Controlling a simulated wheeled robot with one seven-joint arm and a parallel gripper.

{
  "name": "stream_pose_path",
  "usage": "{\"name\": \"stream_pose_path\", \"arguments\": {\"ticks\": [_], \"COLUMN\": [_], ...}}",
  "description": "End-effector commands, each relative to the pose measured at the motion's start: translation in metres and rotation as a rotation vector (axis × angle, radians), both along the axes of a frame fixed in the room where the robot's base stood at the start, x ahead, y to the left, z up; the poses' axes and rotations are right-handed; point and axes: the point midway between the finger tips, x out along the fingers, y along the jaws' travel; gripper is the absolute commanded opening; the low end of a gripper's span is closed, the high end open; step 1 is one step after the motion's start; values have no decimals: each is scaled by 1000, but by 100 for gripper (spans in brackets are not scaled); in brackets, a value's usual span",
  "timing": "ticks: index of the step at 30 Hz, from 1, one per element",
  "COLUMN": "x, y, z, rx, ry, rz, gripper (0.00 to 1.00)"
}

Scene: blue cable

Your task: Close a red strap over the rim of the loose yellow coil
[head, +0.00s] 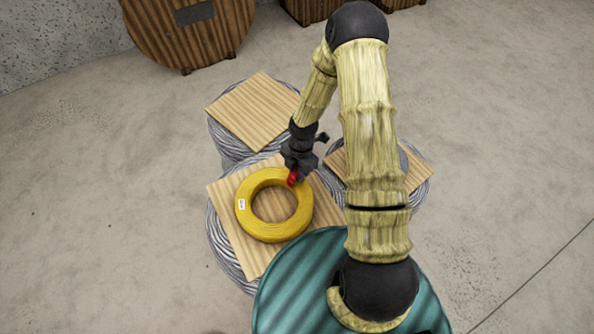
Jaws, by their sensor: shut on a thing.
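The yellow coil (245,216) lies flat on a square wooden board (222,190) and has a small white label on its left side. My gripper (293,177) is above the coil's upper right rim, pointing down. It is shut on a red strap (292,178), which shows as a small red piece at the fingertips, over or against the rim. I cannot tell whether the strap passes around the rim, since its lower part is hidden or too small. The coil's hole shows bare board.
The board rests on a grey cable bundle (222,250). Two more bundles with boards stand close by, one behind (255,108) and one to the right (415,170), partly behind my arm. Large wooden reels (190,30) stand at the back. The concrete floor is clear at left and right.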

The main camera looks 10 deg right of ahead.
Motion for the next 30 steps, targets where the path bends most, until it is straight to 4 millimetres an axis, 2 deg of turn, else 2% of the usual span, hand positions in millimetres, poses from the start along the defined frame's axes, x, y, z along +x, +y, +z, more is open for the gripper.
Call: {"name": "stream_pose_path", "arguments": {"ticks": [24, 30], "x": [0, 0], "y": [0, 0], "z": [-11, -7], "rx": [0, 0], "ry": [0, 0], "rz": [1, 1], "gripper": [1, 1]}}
